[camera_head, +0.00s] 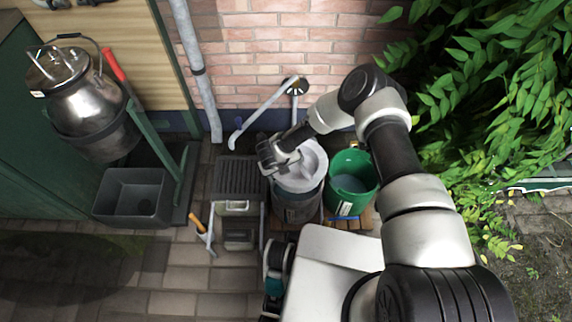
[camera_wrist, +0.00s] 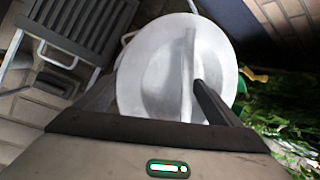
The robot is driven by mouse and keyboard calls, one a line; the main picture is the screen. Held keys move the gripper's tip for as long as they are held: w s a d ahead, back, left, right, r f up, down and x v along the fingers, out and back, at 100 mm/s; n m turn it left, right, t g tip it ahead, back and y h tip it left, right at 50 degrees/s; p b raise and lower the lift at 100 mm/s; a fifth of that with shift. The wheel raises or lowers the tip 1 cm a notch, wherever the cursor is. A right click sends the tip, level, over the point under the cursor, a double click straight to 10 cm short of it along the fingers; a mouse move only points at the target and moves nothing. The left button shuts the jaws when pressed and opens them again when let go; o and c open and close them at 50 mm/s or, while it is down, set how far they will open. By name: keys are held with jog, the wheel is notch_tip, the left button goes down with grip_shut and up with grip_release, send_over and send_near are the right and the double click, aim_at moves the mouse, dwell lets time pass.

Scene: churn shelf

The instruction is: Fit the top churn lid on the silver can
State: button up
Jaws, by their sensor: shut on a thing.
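A round pale grey metal lid (camera_head: 312,160) with a raised bar across it is in the middle of the head view. It fills the centre of the wrist view (camera_wrist: 150,75). My gripper (camera_head: 284,162) is shut on the lid's bar; a dark finger shows against it in the wrist view. Directly below the lid stands a grey can (camera_head: 298,208), its mouth hidden by lid and gripper. I cannot tell whether the lid touches the rim. A shiny silver churn (camera_head: 88,105) with handles on top sits tilted in a stand at the left.
A green bucket (camera_head: 350,190) stands close right of the can. A slatted grey rack (camera_head: 240,177) is close on its left. A dark bin (camera_head: 133,198) is below the churn. Leaves hang at the right.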

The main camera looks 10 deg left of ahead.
jog(key=shift+w+f+b, duration=0.15)
jog(key=shift+f+b, duration=1.15)
jog(key=shift+f, duration=0.45)
jog(key=shift+f+b, duration=0.55)
jog(key=shift+f, duration=0.1)
jog(key=shift+f+b, duration=0.3)
jog(key=shift+f, duration=0.05)
jog(key=shift+f, duration=0.2)
jog(key=shift+f, duration=0.5)
dwell(0.5)
jog(key=shift+f, duration=0.35)
jog(key=shift+f, duration=0.35)
